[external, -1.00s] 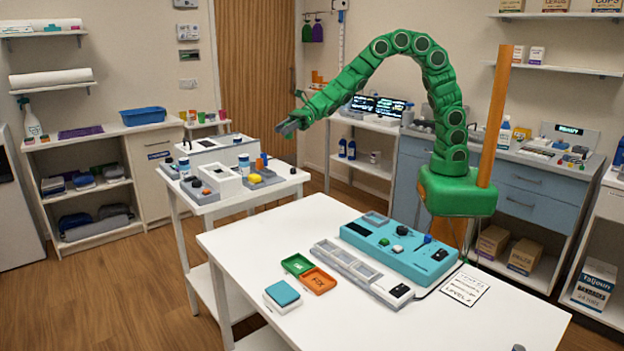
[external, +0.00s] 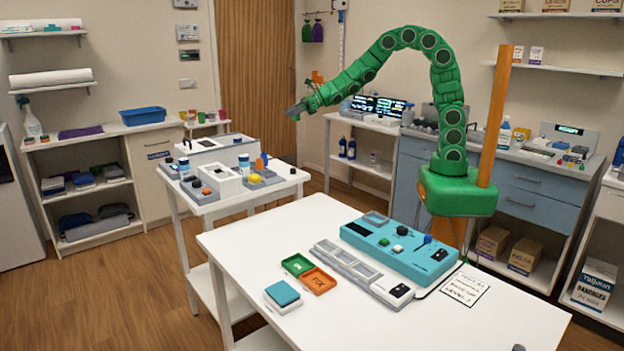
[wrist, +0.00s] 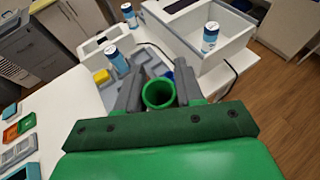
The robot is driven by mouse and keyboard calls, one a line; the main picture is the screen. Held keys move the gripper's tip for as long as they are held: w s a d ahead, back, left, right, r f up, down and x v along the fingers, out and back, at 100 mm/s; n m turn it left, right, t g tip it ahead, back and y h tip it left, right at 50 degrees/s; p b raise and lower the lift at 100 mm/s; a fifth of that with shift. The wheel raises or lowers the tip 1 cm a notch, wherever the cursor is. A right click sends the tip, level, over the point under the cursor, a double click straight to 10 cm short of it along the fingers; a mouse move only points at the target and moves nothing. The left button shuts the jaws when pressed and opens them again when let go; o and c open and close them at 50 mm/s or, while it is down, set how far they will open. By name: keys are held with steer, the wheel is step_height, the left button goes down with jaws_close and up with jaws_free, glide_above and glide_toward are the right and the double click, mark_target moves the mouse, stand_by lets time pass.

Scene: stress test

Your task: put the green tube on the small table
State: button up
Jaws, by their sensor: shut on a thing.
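The green tube (wrist: 158,94) shows in the wrist view as an open green ring between my two grey fingers. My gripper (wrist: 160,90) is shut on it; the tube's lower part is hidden. The tube cannot be made out there. The table also shows below the gripper in the wrist view (wrist: 72,98).
The small table carries a white open box (external: 221,180), blue-and-white cylinders (external: 244,161) and grey trays with small parts. A larger white table (external: 240,240) in front holds a teal device (external: 400,248) and green and orange trays.

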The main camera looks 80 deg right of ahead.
steer(key=s+a+f+n+g+y, duration=0.1)
steer(key=a+f+n+g+y, duration=0.2)
steer(key=a, duration=1.1)
steer(key=a+f+n+g+y, duration=0.1)
steer(key=a+n+g+y, duration=0.3)
steer(key=a, duration=0.9)
steer(key=s+a+f+n+g+y, duration=0.1)
steer(key=s+a+f+n+g, duration=0.45)
steer(key=s+a, duration=0.5)
steer(key=s+a+f+n+g+y, duration=0.1)
steer(key=s+a+f+n+g, duration=0.4)
steer(key=s+a+n, duration=0.5)
steer(key=w+a+f+m, duration=0.1)
steer(key=w+a+f, duration=0.1)
steer(key=w+a, duration=0.1)
steer(key=w+a+f+m, duration=0.1)
steer(key=w+a+f, duration=0.2)
steer(key=w+a+f+m, duration=0.1)
steer(key=w+a+f, duration=0.2)
steer(key=a, duration=0.1)
steer(key=shift+w+f+m, duration=0.15)
steer(key=shift+w+m, duration=0.1)
steer(key=shift+w, duration=0.05)
steer(key=shift+w+a+f, duration=0.25)
steer(key=shift+w+f, duration=0.1)
steer(key=shift+f, duration=0.2)
steer(key=shift+w+a+f, duration=0.25)
steer(key=shift+w+f, duration=0.05)
steer(key=shift+f, duration=1.6)
